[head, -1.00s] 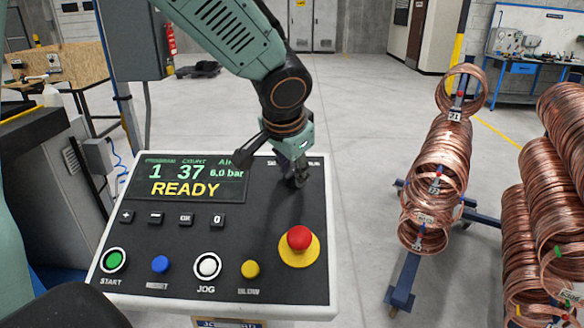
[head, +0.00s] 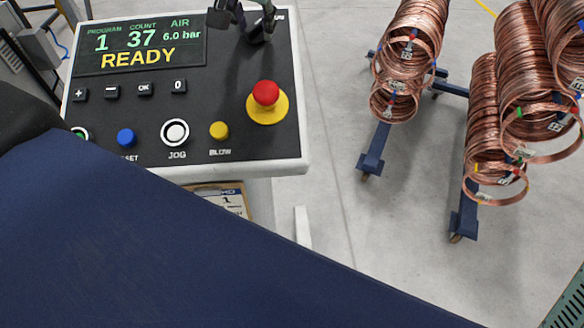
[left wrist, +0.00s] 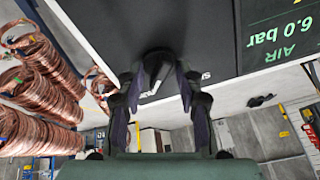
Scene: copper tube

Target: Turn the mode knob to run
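The control panel (head: 225,90) has a black face, a white rim and a screen (head: 140,42) reading READY. The black mode knob (left wrist: 157,66) shows in the left wrist view, standing between the fingers of my left gripper (left wrist: 160,82). The fingers are spread, one on each side of the knob; I cannot tell whether they touch it. In the head view my left gripper (head: 241,20) is at the panel's upper right, cut by the top edge. The knob's setting and most of its labels are hidden or unreadable. My right gripper is not in view.
A red emergency button (head: 265,93) on a yellow base sits just below the gripper. Blue (head: 126,138), white JOG (head: 174,132) and yellow (head: 219,130) buttons line the lower edge. Copper coils (head: 408,50) hang on blue stands to the right. A large dark surface covers the lower left.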

